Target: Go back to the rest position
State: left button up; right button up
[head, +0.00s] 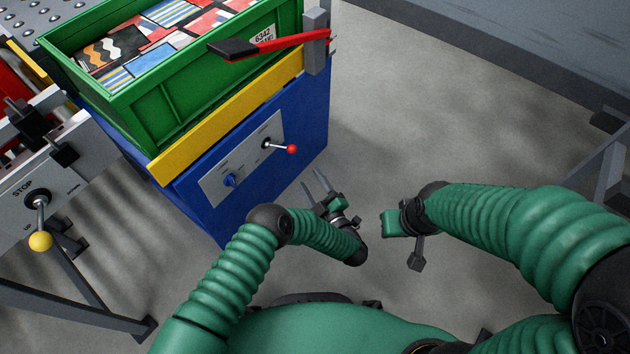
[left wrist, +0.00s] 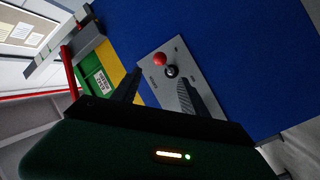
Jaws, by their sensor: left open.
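My left gripper (head: 313,181) is open and empty in the head view. Its two thin fingers point up and left toward the front of the blue cabinet (head: 305,128), with a gap of floor between. In the left wrist view, my left gripper's fingers (left wrist: 159,77) are spread apart, with the red-knobbed lever (left wrist: 160,59) showing beyond and between them, not gripped. My right gripper (head: 392,221) is to the right of the left one, over bare floor. Its fingers are not clearly visible, so its opening cannot be told.
A green crate (head: 205,92) of patterned packets sits on the blue cabinet, behind a yellow strip (head: 222,121). A red lever with black handle (head: 268,45) crosses the crate's front. Grey floor (head: 420,110) is clear at right.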

pick_arm(q)
jog(key=shift+v, duration=1.2)
